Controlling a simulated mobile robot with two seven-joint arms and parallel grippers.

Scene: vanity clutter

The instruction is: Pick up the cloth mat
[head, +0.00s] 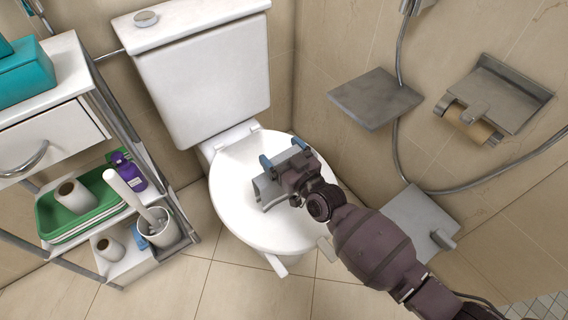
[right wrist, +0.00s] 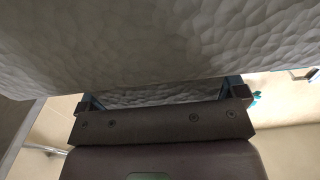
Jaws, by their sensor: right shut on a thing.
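The cloth mat (head: 266,190) is grey and shows as a small curved piece beside my right gripper, above the white toilet lid. In the right wrist view the cloth mat (right wrist: 150,45) is a large dimpled grey surface across the top, with part of it between the fingers. My right gripper (head: 284,156), with bluish fingertips, is shut on the mat over the toilet. The gripper hides part of the mat in the head view. It also shows in the right wrist view (right wrist: 165,97). My left gripper is not in view.
The toilet (head: 235,215) stands in the middle, its tank (head: 205,75) behind. A shelf cart (head: 60,135) at left holds a green tray (head: 45,218), a purple bottle (head: 128,172) and a brush cup (head: 160,230). A grey wall shelf (head: 375,98) and paper holder (head: 495,95) are at right.

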